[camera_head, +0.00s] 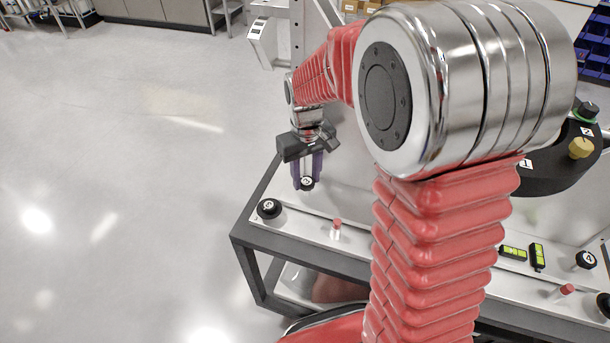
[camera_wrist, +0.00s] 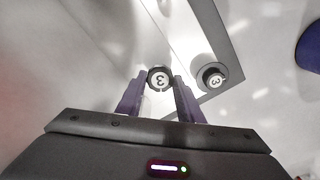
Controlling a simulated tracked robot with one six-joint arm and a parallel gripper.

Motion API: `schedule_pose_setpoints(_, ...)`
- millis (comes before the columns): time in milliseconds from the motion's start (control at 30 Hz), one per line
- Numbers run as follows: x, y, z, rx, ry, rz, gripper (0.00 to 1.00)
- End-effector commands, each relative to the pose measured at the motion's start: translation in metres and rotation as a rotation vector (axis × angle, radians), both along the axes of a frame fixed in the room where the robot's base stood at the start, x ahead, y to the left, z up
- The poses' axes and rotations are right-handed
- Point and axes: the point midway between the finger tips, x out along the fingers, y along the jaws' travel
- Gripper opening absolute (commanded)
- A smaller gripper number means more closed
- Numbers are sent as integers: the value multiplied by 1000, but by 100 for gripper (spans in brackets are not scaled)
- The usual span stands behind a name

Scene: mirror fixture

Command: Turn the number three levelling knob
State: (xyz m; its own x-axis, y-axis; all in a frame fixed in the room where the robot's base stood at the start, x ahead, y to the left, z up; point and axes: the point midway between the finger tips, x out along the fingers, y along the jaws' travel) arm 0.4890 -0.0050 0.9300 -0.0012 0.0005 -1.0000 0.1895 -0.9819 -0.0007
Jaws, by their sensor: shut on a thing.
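The number three knob is a round black knob with a white face. The fingers also show in the wrist view (camera_wrist: 160,88).
A red-topped peg (camera_head: 336,226) stands on the pale top near the gripped knob. The dark bench frame (camera_head: 300,256) edges the front. At right are a yellow knob (camera_head: 580,148), a black knob marked 4 (camera_head: 586,259) and another red-topped peg (camera_head: 566,290). Open floor lies left.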

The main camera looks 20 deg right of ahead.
Motion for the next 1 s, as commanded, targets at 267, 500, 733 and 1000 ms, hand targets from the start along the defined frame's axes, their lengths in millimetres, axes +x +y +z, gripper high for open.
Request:
schedule_pose_setpoints(267, 4, 1, 2, 1, -11, 5, 11)
schedule_pose_setpoints(500, 3, 0, 2, 1, -9, 4, 42)
schedule_pose_setpoints(733, 1, 0, 1, 0, -5, 4, 52)
schedule_pose_setpoints(1000, 1, 0, 4, 0, -3, 4, 52)
